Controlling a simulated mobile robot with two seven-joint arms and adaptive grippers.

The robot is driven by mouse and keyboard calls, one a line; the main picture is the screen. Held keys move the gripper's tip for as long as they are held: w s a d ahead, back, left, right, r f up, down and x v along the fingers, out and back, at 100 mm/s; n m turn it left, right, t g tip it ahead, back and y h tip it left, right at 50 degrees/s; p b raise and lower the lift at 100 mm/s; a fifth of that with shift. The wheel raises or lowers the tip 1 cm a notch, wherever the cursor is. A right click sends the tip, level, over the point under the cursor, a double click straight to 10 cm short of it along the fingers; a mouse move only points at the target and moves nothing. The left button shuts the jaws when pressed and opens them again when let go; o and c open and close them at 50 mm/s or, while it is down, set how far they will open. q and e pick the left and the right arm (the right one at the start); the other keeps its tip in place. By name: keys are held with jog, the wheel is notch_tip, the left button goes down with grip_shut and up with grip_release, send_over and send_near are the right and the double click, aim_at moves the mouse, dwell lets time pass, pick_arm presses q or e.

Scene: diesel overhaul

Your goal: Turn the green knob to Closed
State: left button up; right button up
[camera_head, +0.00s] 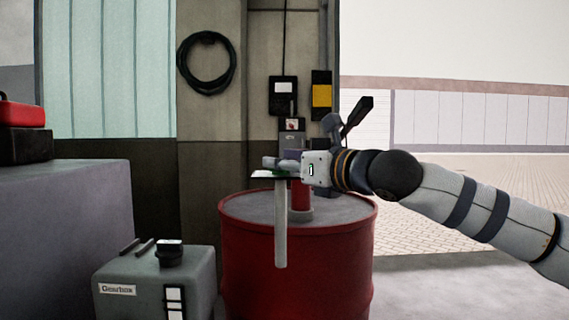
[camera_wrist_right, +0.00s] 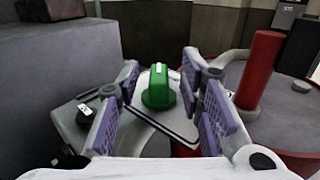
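The green knob (camera_wrist_right: 158,90) stands between the spread purple-padded fingers of my right gripper (camera_wrist_right: 160,84) in the right wrist view. A pale mark shows near its top. I see clear space between the knob and the pads on both sides, so the gripper is open. I cannot read any Closed marking. My left gripper is not in view.
A red drum (camera_head: 297,262) with a pale pipe (camera_head: 280,225) in front stands below the plate. A grey gearbox box (camera_head: 150,287) is at the lower left, beside a grey bench (camera_head: 70,225). A red post (camera_wrist_right: 260,70) stands right of the knob in the wrist view.

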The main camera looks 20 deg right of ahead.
jog(key=v, duration=1.2)
